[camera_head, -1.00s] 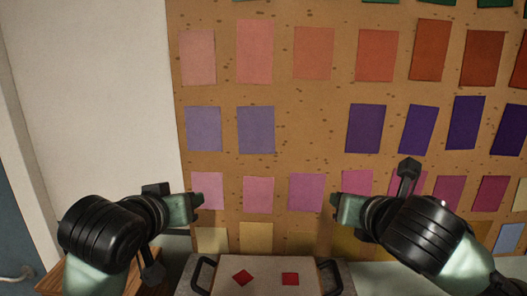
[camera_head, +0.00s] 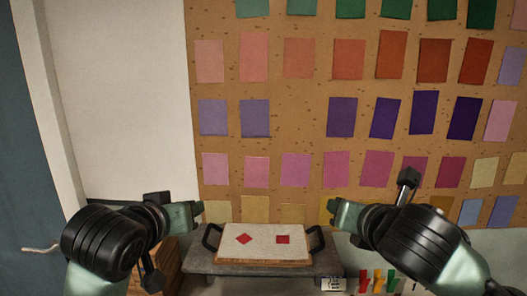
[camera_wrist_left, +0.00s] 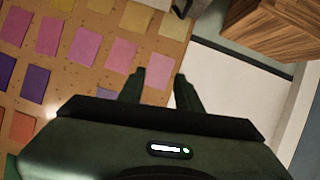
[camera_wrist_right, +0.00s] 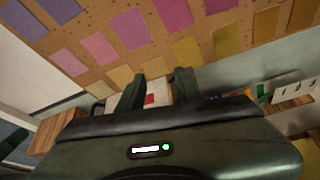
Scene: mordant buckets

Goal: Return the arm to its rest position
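My left gripper (camera_head: 199,209) is held up at the left of the head view, empty. In the left wrist view its two fingers (camera_wrist_left: 160,88) stand apart, with only the board and wall behind them. My right gripper (camera_head: 338,210) is held up at about the same height on the right, also empty. In the right wrist view its fingers (camera_wrist_right: 160,88) are apart, with the white board and a red patch seen beyond the gap. Neither gripper touches anything.
A wooden box (camera_head: 168,262) stands at left, a blue door (camera_head: 30,190) farther left. Coloured tags (camera_head: 378,280) show at lower right.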

